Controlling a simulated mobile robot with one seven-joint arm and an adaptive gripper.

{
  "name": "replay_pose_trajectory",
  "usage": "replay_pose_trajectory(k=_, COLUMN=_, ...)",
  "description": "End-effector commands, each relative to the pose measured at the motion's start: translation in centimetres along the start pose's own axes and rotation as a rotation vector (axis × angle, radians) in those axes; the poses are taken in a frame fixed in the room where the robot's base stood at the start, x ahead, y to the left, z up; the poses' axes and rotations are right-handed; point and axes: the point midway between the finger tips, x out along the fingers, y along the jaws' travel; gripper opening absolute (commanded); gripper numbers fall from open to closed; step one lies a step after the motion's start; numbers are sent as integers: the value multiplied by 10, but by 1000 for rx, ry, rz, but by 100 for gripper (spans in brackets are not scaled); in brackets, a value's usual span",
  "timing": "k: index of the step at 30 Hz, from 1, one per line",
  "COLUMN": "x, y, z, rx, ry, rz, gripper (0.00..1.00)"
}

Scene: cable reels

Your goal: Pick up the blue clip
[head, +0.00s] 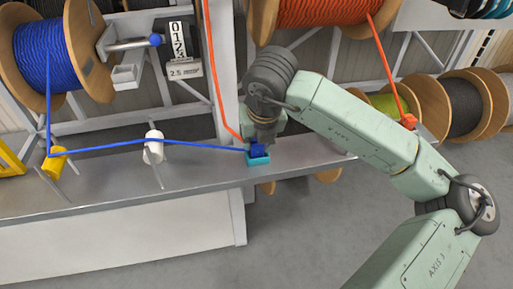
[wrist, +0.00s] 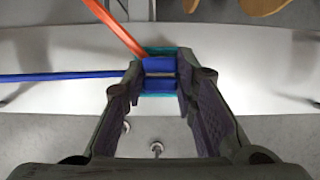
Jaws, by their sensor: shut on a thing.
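The blue clip (head: 257,149) sits in a small teal holder (head: 258,161) on the grey shelf. The blue cable (head: 200,143) runs to it from the left. In the wrist view the blue clip (wrist: 159,66) lies between my fingertips, with teal edges of the holder (wrist: 158,50) around it. My gripper (wrist: 160,84) is shut on the clip, one finger on each side. In the head view my gripper (head: 262,137) points down at the clip, and its fingers are largely hidden.
An orange cable (wrist: 117,28) passes close to the clip's far side. The blue cable passes a white guide (head: 153,147) and a yellow guide (head: 53,161) from a blue reel (head: 45,55). An orange reel (head: 320,8) hangs above. The shelf front (head: 200,180) is bare.

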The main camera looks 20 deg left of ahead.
Motion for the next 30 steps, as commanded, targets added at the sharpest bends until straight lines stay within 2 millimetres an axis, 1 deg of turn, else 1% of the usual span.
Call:
replay_pose_trajectory(k=7, x=0, y=0, z=0, rx=0, ry=-1, rz=0, gripper=0)
replay_pose_trajectory(k=11, x=-4, y=0, z=2, rx=0, ry=-2, rz=-2, gripper=0)
replay_pose_trajectory(k=14, x=-11, y=0, z=5, rx=0, ry=-2, rz=-3, gripper=0)
replay_pose_trajectory(k=19, x=-32, y=0, z=14, rx=0, ry=-4, rz=-4, gripper=0)
replay_pose_trajectory(k=23, x=-41, y=14, z=-9, rx=-4, ry=-4, rz=-3, gripper=0)
replay_pose_trajectory(k=30, x=-68, y=46, z=-58, rx=-5, ry=-5, rz=-5, gripper=0)
